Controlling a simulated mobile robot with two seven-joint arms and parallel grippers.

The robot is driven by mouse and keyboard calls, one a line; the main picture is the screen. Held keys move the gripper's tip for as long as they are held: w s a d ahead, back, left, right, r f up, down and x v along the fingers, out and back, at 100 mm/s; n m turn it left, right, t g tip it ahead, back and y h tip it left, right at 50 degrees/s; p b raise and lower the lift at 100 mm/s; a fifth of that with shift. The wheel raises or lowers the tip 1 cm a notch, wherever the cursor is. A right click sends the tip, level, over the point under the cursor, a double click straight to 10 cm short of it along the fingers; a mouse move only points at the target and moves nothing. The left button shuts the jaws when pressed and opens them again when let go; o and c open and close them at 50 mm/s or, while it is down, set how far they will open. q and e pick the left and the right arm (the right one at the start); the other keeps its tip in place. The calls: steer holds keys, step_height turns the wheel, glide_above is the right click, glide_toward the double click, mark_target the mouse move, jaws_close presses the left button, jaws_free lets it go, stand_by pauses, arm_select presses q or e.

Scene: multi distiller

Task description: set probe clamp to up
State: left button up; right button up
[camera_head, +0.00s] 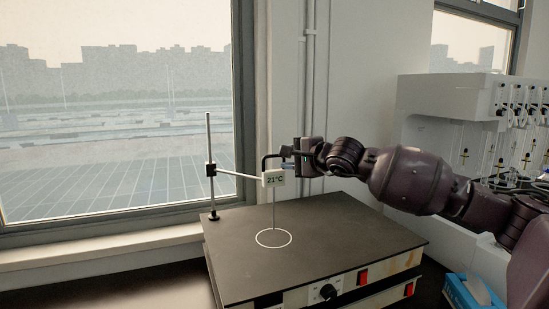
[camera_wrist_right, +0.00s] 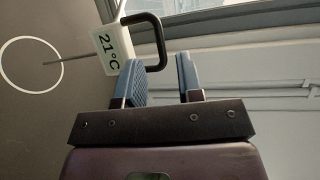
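The probe clamp (camera_head: 238,174) is a pale arm reaching out from a black holder (camera_head: 210,169) on an upright metal rod (camera_head: 209,135). It carries a white block reading 21°C (camera_head: 274,178), a black bent handle (camera_head: 265,160) and a thin probe pointing down over the plate. My right gripper (camera_head: 288,160) is at the handle, right of the block. In the right wrist view, the blue fingers (camera_wrist_right: 162,72) are apart. The looped handle (camera_wrist_right: 160,45) reaches the fingertips; part lies behind one finger, and I cannot tell whether they touch. My left gripper is not in view.
The rod stands at the back left of a dark hotplate (camera_head: 330,225) with a white circle, knob (camera_head: 328,292) and red switches. A window and wall are close behind. A white rack of equipment (camera_head: 450,95) and a blue tissue box (camera_head: 470,292) are at the right.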

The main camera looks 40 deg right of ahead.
mark_target(276, 156)
steer(key=shift+x, duration=2.7)
jaws_close()
